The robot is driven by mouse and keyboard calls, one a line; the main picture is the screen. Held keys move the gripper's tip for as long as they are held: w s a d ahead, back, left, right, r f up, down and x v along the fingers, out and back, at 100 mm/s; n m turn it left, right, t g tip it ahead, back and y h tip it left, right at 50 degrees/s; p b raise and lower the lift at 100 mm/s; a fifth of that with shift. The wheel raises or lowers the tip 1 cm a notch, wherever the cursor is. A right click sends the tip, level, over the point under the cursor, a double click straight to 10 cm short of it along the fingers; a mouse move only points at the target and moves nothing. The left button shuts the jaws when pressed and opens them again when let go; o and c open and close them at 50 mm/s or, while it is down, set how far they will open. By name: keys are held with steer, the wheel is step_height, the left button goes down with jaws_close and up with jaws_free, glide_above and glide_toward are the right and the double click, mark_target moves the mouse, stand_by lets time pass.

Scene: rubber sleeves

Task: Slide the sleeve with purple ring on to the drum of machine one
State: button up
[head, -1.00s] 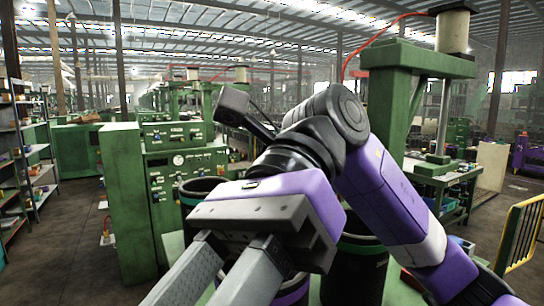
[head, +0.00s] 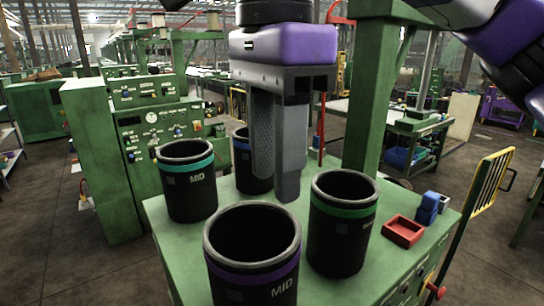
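The black sleeve with the purple ring (head: 251,278) stands upright at the front of the green table, its open top facing up and "MID" printed below the ring. Its lower part is cut off by the picture's edge. My gripper (head: 276,188) hangs behind and above it, fingers pointing down, apart from it. The fingers look open with nothing held between them; one partly overlaps the other. No machine drum can be made out in this view, and no label shows which machine is machine one.
Sleeves with a teal ring (head: 190,165), a green ring (head: 343,212) and a blue ring (head: 242,145) stand around my gripper; the last is partly hidden by a finger. A red tray (head: 403,231) and a blue object (head: 428,207) lie right on the green table (head: 185,262). A green post (head: 365,100) rises behind.

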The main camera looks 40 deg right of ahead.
mark_target(274, 258)
steer(key=shift+f+b, duration=5.5)
steer(key=shift+f, duration=1.95)
jaws_close()
steer(key=shift+r, duration=0.2)
steer(key=shift+r+p, duration=2.7)
steer(key=shift+r, duration=0.75)
steer(key=shift+f, duration=0.1)
